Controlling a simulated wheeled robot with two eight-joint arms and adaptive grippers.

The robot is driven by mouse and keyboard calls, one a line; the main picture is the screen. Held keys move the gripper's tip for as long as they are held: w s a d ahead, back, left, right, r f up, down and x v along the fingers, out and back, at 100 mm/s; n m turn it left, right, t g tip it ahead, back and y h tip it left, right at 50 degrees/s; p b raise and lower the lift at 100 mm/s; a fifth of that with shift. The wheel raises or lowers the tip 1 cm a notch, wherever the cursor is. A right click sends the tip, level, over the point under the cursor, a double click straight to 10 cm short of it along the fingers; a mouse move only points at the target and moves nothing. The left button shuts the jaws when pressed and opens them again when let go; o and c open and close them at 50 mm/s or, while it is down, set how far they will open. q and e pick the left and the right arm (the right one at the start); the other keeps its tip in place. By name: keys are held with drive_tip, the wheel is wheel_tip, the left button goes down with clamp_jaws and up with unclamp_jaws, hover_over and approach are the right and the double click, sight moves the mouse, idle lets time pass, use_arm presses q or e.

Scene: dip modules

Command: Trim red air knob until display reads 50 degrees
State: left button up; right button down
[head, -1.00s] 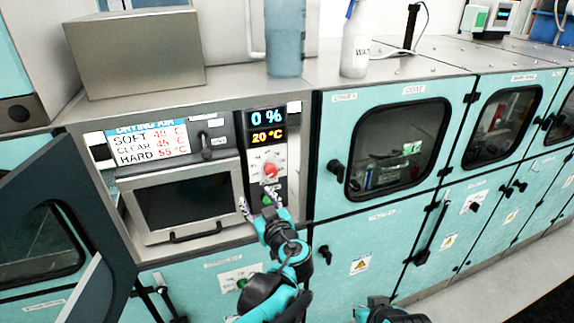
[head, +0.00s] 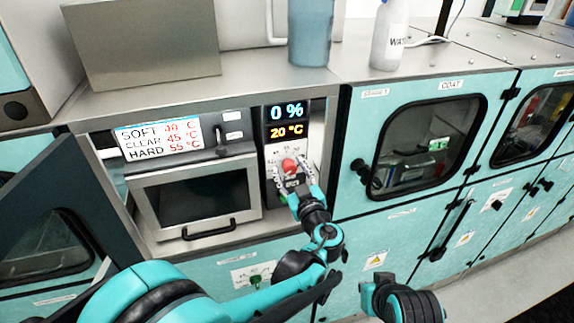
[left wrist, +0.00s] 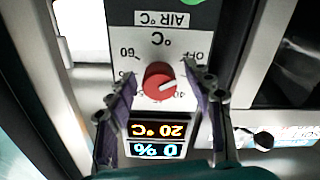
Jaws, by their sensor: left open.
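The red air knob (head: 289,166) sits on a white dial plate below the display (head: 287,120). The display reads 0 % in blue and 20 °C in orange. In the left wrist view the red knob (left wrist: 159,85) shows upside down, between scale marks, with the display (left wrist: 157,138) beyond it. My left gripper (head: 292,178) is open, with its fingers on either side of the knob. In the left wrist view its fingertips (left wrist: 160,78) flank the knob with gaps on both sides. My right gripper (head: 385,295) shows partly at the bottom; its fingers cannot be made out.
A sign (head: 158,138) lists SOFT 40, CLEAR 45 and HARD 55 °C. A small oven-like door (head: 195,197) with a black handle is left of the knob panel. A dark open door (head: 70,215) stands at the far left. Bottles stand on the counter above.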

use_arm(q)
drive_tip(key=shift+s+d+r, duration=0.15)
drive_tip(key=shift+s, duration=0.25)
drive_tip(key=shift+c, duration=0.2)
drive_tip(key=c, duration=1.1)
use_arm(e)
drive_tip(key=shift+s+d, duration=0.1)
drive_tip(key=shift+s, duration=0.25)
